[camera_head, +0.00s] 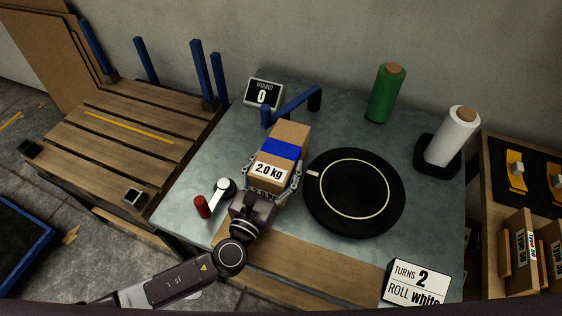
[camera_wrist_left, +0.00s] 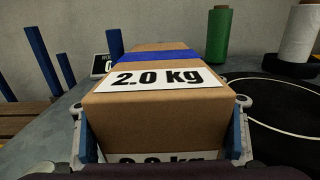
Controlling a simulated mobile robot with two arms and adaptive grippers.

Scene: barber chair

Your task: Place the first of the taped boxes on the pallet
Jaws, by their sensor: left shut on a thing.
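A brown box (camera_head: 282,150) with blue tape across it and a "2.0 kg" label is in my left gripper (camera_head: 272,187). In the left wrist view the box (camera_wrist_left: 160,117) sits between the two fingers of my left gripper (camera_wrist_left: 162,140), which press on its sides. In the head view the box is over the grey table, left of the black turntable (camera_head: 318,212); I cannot tell whether it touches the tabletop. The wooden pallet (camera_head: 130,125) with blue corner posts stands at the left and its slats are bare. My right gripper is not in view.
A crank with a red knob (camera_head: 202,206) and a blue bar (camera_head: 292,105) are near the box. A "0" sign (camera_head: 263,94), green roll (camera_head: 386,93) and white roll (camera_head: 453,136) stand behind.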

